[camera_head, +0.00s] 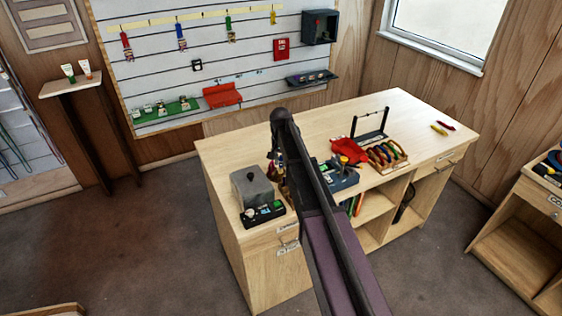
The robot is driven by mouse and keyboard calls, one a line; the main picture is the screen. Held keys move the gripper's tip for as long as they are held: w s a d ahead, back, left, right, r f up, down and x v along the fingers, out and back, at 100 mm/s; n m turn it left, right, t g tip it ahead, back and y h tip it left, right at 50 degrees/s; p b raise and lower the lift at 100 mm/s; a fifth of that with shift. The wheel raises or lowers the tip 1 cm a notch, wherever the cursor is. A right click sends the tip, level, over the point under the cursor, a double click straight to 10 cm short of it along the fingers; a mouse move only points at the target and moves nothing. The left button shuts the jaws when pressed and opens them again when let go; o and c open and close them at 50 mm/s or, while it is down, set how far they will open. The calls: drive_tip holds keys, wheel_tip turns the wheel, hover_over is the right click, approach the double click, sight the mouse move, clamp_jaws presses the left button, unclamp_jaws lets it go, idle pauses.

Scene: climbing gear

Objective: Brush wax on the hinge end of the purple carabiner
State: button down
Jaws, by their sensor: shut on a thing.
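My gripper (275,168) hangs over the workbench, left of my arm, and is partly hidden behind it. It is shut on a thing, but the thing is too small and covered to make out. A wooden rack (400,161) on the bench holds several coloured carabiners (384,155) side by side. I cannot pick out the purple carabiner or its hinge end for certain at this size. A wax brush cannot be identified either. A blue-grey fixture (345,178) stands just right of my arm, partly hidden by it.
On the bench (235,150) are a grey box (252,186), a black device (263,213), a red pouch (348,150), a black stand (371,134) and yellow (438,129) and red (446,124) sticks. The back left of the top is clear.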

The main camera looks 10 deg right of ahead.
drive_tip(key=shift+r+p, duration=1.15)
drive_tip(key=shift+r, duration=0.3)
drive_tip(key=shift+r+p, duration=1.5)
